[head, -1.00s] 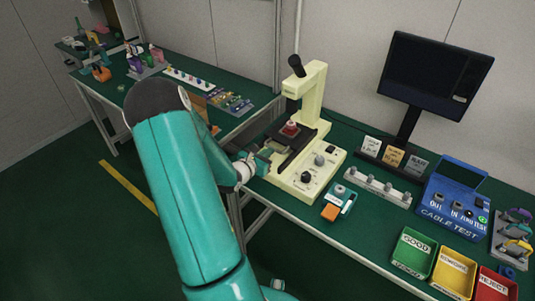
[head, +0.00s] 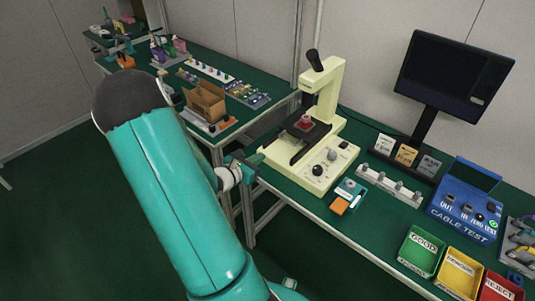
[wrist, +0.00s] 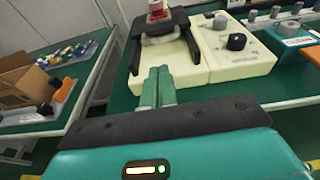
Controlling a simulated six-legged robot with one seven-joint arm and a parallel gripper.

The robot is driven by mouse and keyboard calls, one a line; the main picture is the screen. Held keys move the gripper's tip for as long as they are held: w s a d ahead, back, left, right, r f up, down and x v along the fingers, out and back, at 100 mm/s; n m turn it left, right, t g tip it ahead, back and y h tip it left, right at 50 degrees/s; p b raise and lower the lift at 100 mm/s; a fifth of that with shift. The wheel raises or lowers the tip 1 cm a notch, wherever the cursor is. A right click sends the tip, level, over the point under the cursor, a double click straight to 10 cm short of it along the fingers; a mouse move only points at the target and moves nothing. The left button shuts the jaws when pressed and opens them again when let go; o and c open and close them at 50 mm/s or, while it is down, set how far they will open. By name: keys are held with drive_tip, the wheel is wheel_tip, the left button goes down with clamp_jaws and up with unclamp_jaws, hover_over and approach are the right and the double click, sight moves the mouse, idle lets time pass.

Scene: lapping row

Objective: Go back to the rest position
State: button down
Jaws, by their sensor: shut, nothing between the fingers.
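My gripper (wrist: 156,90) is shut and empty in the wrist view, its two green fingers together just in front of the cream microscope-like machine. In the head view my gripper (head: 253,162) is partly hidden by my teal arm and sits by the front left edge of the bench. The cream machine (head: 318,168) stands on the green bench with a red part (head: 304,123) on its dark stage. The stage and red part also show at the top of the wrist view. I cannot tell the exact gap between fingertips and machine.
A cardboard box (head: 205,100) stands on the left bench. Right of the machine are a small teal and orange device (head: 347,196), a blue cable tester (head: 466,204), a monitor (head: 455,70) and the green GOOD bin (head: 421,250). The floor at left is clear.

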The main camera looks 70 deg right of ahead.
drive_tip(key=shift+w+a+r, duration=0.1)
drive_tip(key=shift+w+a, duration=0.1)
drive_tip(key=shift+a, duration=0.25)
drive_tip(key=w+a+r+m+t+y, duration=0.2)
drive_tip(key=w+a+r+m+y, duration=0.3)
drive_tip(key=a, duration=0.6)
drive_tip(key=w+a+r+m+t+y, duration=0.2)
drive_tip(key=w+a+r+m, duration=0.35)
drive_tip(key=a, duration=0.55)
drive_tip(key=a+r+m+t+y, duration=0.1)
drive_tip(key=a+r+t+y, duration=0.2)
drive_tip(key=a, duration=0.9)
drive_tip(key=a+r+m+t+y, duration=0.2)
drive_tip(key=a+r+t+y, duration=0.2)
drive_tip(key=a+r, duration=0.5)
drive_tip(key=a, duration=0.4)
drive_tip(key=shift+r, duration=0.15)
drive_tip(key=shift+w+d, duration=0.1)
drive_tip(key=shift+d, duration=0.15)
